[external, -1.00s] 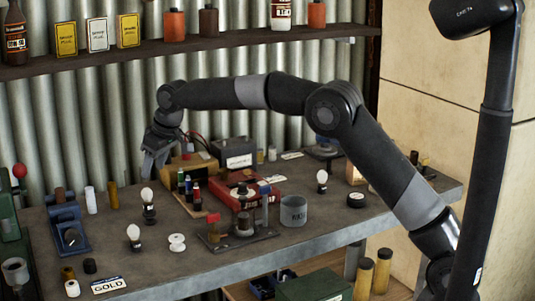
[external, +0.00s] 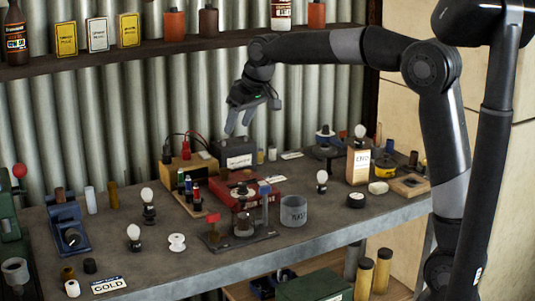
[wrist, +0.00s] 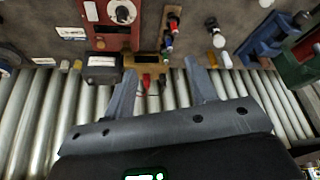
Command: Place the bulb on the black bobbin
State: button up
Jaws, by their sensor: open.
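Several white bulbs show in the external view. One bulb (external: 147,195) stands upright on a dark base at the left, another bulb (external: 133,232) stands nearer the front, a third bulb (external: 322,177) stands right of the middle, and one more (external: 360,131) stands on a tan box. A low black round piece (external: 356,200) lies near the front edge; I cannot tell for sure that it is the black bobbin. My gripper (external: 238,127) is open and empty, high above the back of the bench near the battery, away from all bulbs. Its spread fingers (wrist: 160,66) show in the wrist view.
A white bobbin (external: 177,242) lies near the front left. A grey tin (external: 293,210), a red box (external: 262,190) and a dark battery (external: 236,152) crowd the middle. The corrugated wall and a shelf (external: 180,53) stand close behind my gripper.

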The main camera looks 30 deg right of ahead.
jog(key=s+d+r+m, duration=0.1)
jog(key=s+d+m, duration=0.1)
jog(key=s+d, duration=1.25)
jog(key=s+d+f+m, duration=0.1)
jog(key=s+d+f, duration=0.1)
jog(key=s, duration=0.3)
jog(key=s+d+f+h, duration=0.1)
jog(key=s+d+f, duration=0.1)
jog(key=s, duration=0.4)
jog(key=s+d+f+m+t, duration=0.1)
jog(key=s+d+f, duration=0.2)
jog(key=s, duration=0.3)
jog(key=shift+s+f+m+h, duration=0.3)
jog(key=shift+f+h, duration=0.1)
jog(key=shift+f, duration=0.35)
